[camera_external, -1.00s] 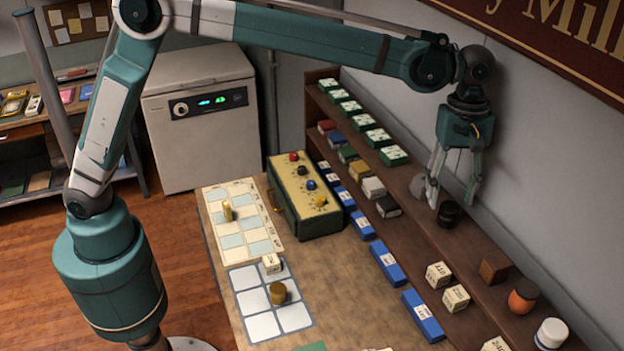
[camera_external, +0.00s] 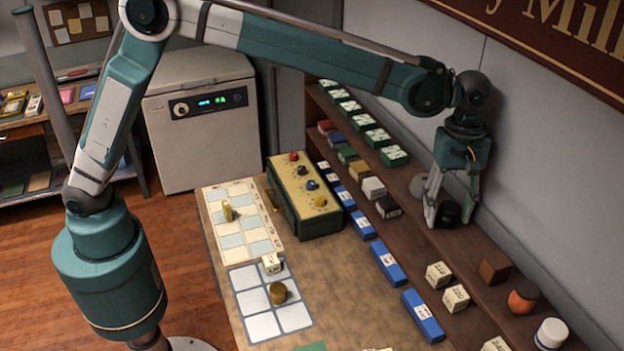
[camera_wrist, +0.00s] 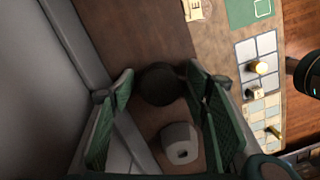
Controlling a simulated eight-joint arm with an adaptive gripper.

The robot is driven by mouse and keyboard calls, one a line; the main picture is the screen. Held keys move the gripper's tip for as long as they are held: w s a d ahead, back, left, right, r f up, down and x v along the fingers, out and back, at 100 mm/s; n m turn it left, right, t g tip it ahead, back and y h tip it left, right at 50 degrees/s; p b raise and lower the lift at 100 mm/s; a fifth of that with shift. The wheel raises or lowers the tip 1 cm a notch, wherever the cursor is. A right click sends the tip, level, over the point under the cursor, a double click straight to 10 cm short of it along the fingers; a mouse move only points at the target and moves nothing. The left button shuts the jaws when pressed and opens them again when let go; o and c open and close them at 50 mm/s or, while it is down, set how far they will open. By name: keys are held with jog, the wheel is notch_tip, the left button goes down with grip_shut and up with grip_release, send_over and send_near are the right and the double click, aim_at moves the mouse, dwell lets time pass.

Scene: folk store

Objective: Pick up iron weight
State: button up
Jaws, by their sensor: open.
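A black round weight, likely the iron weight (camera_external: 449,213), stands on the brown shelf along the wall in the external view. My gripper (camera_external: 448,219) points down over it, open, with a fingertip on either side. In the wrist view the dark weight (camera_wrist: 160,85) sits between the tips of my open gripper (camera_wrist: 158,88). Contact between the fingers and the weight cannot be told. A grey rounded block with a small hole (camera_wrist: 180,142) is close to the weight in the wrist view.
The wall is close behind my gripper. On the brown shelf (camera_external: 465,243) there are small white boxes (camera_external: 438,275), a brown block (camera_external: 494,267), an orange jar (camera_external: 522,296) and a white jar (camera_external: 551,333). Green boxes (camera_external: 393,156) line the upper step.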

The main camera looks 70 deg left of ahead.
aim_at(448, 209)
jog(key=c, duration=1.4)
jog(key=shift+r, duration=0.1)
jog(key=shift+s+r, duration=0.2)
jog(key=shift+r, duration=0.1)
notch_tip(448, 209, up, 6)
jog(key=shift+f+b, duration=0.15)
jog(key=shift+b, duration=0.2)
jog(key=shift+s+r, duration=0.2)
jog(key=shift+r, duration=0.1)
jog(key=s+b, duration=0.1)
jog(key=s, duration=1.8)
jog(key=shift+s, duration=0.1)
